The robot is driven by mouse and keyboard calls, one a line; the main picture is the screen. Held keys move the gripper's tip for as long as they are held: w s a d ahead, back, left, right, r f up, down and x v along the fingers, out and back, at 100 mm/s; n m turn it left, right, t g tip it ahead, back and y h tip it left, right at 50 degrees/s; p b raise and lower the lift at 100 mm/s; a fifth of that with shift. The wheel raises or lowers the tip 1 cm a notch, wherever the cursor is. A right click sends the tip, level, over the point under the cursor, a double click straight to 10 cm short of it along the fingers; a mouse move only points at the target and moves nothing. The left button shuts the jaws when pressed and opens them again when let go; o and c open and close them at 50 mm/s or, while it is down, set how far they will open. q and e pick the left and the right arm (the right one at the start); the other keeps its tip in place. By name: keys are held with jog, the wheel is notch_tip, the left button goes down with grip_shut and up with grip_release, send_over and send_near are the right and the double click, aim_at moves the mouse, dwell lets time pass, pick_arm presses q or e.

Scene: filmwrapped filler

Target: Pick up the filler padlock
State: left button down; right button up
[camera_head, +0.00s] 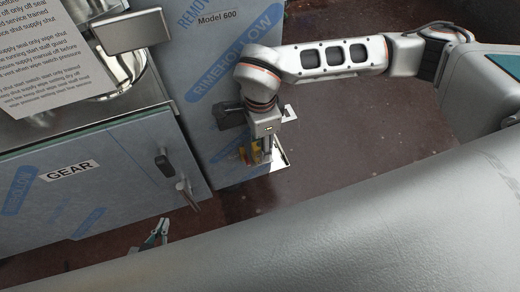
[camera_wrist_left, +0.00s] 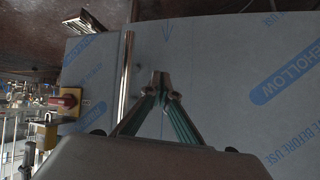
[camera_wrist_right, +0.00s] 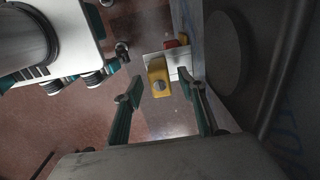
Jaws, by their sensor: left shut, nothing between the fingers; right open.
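The yellow padlock (camera_wrist_right: 158,78) appears between the open fingers of my right gripper (camera_wrist_right: 160,86) in the right wrist view. I cannot tell whether either finger touches it. In the left wrist view the padlock (camera_wrist_left: 46,134) hangs below a red and yellow switch (camera_wrist_left: 66,100). In the head view my right gripper (camera_head: 265,148) is in front of the switch area and partly covers the yellow patch there. My left gripper (camera_head: 157,236) is low in the head view, shut and empty; its tips meet in the left wrist view (camera_wrist_left: 161,84).
A film-wrapped cabinet panel (camera_head: 222,60) bears the switch. A door labelled GEAR (camera_head: 70,172) with a dark handle (camera_head: 164,166) stands to the left. A text sign (camera_head: 45,45) is at the upper left. Bare dark red floor (camera_head: 340,130) lies to the right.

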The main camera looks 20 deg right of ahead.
jog(key=shift+f, duration=0.4)
jog(key=shift+c, duration=0.3)
grip_shut()
jog(key=shift+r, duration=0.1)
